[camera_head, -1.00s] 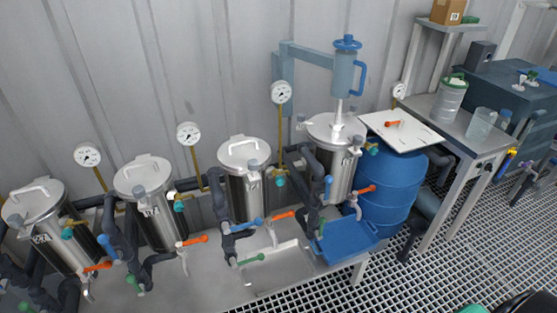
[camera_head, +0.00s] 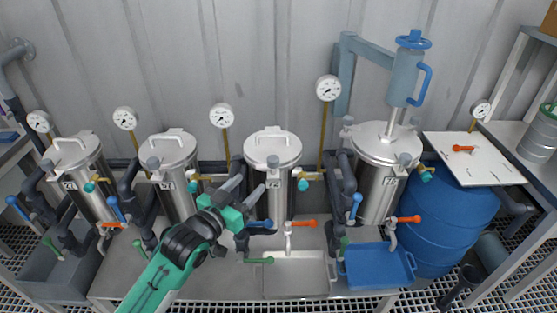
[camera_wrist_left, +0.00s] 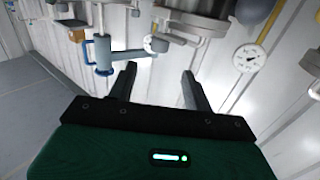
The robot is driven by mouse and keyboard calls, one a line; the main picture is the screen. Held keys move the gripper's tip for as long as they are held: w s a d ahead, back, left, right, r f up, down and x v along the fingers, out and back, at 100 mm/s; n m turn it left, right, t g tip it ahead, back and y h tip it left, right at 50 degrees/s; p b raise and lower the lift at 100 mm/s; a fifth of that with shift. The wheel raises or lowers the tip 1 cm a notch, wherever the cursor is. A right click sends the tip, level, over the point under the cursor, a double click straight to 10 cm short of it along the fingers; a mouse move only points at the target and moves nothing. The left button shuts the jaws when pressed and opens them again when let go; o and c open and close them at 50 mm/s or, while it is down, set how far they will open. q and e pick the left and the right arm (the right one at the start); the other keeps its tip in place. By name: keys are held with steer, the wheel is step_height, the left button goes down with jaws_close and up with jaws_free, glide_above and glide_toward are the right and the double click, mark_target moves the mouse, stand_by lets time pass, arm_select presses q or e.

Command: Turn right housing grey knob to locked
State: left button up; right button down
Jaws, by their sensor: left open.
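The right housing (camera_head: 377,188) is a steel vessel with a round lid (camera_head: 380,143), at the right in the head view. Grey knobs sit at the lid's rim, one at the front right (camera_head: 405,159) and one at the back left (camera_head: 348,120). I cannot tell whether they are locked. My left gripper (camera_head: 246,188) is open and empty, in front of the middle vessels and well left of the right housing. Its two separated fingers (camera_wrist_left: 160,78) also show in the left wrist view, with nothing between them. My right gripper is not in view.
A blue handwheel press (camera_head: 405,75) stands over the right housing. Several other steel vessels, pipes and coloured valve handles line the bench to the left. A blue tray (camera_head: 376,264) and a metal sink tray (camera_head: 297,278) lie in front. A blue barrel (camera_head: 450,222) stands right.

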mark_target(270, 165)
arm_select(q)
steer(key=p+x, duration=0.1)
steer(key=x, duration=1.1)
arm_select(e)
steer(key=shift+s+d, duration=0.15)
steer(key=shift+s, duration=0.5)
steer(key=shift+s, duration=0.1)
arm_select(q)
steer(key=c, duration=0.9)
steer(key=shift+c, duration=0.3)
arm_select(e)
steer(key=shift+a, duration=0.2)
